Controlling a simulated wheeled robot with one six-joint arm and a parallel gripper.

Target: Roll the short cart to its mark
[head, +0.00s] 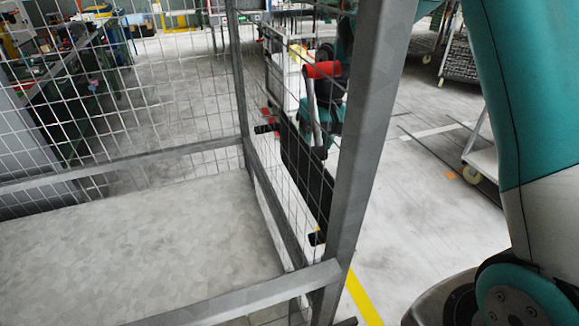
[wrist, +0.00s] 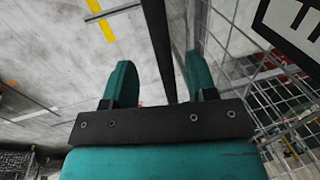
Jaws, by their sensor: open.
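A grey metal frame with wire mesh walls and a flat grey panel (head: 140,250) fills the near left of the head view. I cannot tell whether it is the short cart; no label shows. My gripper (wrist: 160,70) is open in the wrist view, its two teal fingers apart. A dark straight bar (wrist: 158,35) runs between the fingers; contact cannot be told. Wire mesh is just right of the fingers. In the head view, the gripper cannot be made out clearly behind the thick grey post (head: 370,130). A yellow floor line (head: 362,297) lies right of the frame.
A black-and-white sign (wrist: 295,28) with a partial letter shows at the wrist view's top right. A wheeled cart (head: 483,160) stands at the right of the head view. A cluttered green workbench (head: 62,85) is behind the mesh. Open floor (head: 420,200) lies right of the post.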

